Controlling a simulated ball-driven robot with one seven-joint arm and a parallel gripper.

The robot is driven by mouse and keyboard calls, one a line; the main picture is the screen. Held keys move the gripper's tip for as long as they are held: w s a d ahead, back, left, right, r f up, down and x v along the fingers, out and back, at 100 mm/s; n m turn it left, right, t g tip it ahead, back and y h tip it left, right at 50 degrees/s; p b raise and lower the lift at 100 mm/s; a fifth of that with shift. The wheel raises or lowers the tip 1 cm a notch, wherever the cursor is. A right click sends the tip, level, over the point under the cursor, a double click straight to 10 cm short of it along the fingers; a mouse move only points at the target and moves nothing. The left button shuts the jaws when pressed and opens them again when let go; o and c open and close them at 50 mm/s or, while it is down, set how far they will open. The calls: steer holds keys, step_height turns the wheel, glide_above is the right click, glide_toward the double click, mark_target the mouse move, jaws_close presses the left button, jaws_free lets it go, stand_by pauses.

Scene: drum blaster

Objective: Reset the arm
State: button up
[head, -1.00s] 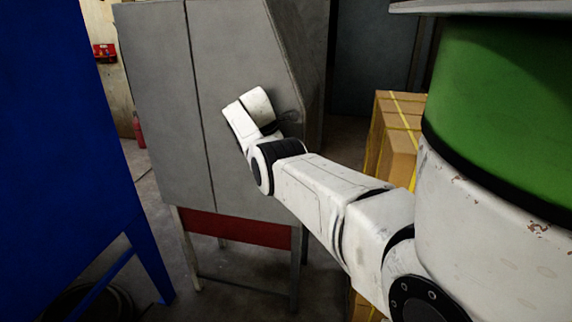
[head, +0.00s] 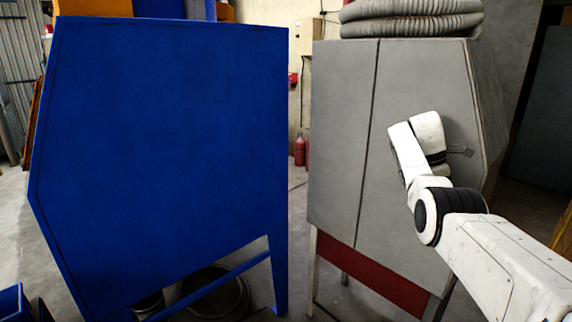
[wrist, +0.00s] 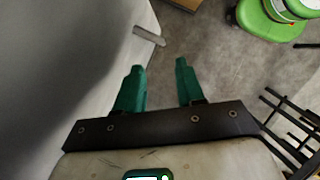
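My gripper (wrist: 158,72) shows in the wrist view, with two green fingers spread apart and only floor between and beyond them. In the head view my white arm reaches in from the lower right, in front of the grey cabinet (head: 338,130). The gripper's fingers are hidden there behind the wrist.
A large blue cabinet (head: 165,150) on legs stands at the left. Grey hose (head: 410,18) lies on top of the grey cabinet. A red extinguisher (head: 299,151) stands in the gap between. The wrist view shows a black rack (wrist: 290,125) at right and open floor (wrist: 215,65).

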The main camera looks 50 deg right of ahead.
steer(key=w+a+f+m+t, duration=0.1)
steer(key=w+a+f+t, duration=0.1)
steer(key=w+a+f, duration=1.25)
steer(key=a+f+m+t, duration=0.1)
steer(key=a+f+m, duration=0.1)
steer(key=a+f, duration=1.1)
steer(key=s+a+f+m+t, duration=0.1)
steer(key=s+a+f, duration=0.15)
steer(key=a, duration=0.55)
steer(key=s+a+f, duration=0.1)
steer(key=s+a, duration=0.2)
steer(key=a, duration=0.6)
steer(key=s+a+r+m+t+y, duration=0.1)
steer(key=s+a+r+m, duration=0.1)
steer(key=s+a, duration=1)
steer(key=shift+s+a+r+y, duration=0.2)
steer(key=shift+s+a+y, duration=0.1)
steer(key=shift+s+y, duration=0.15)
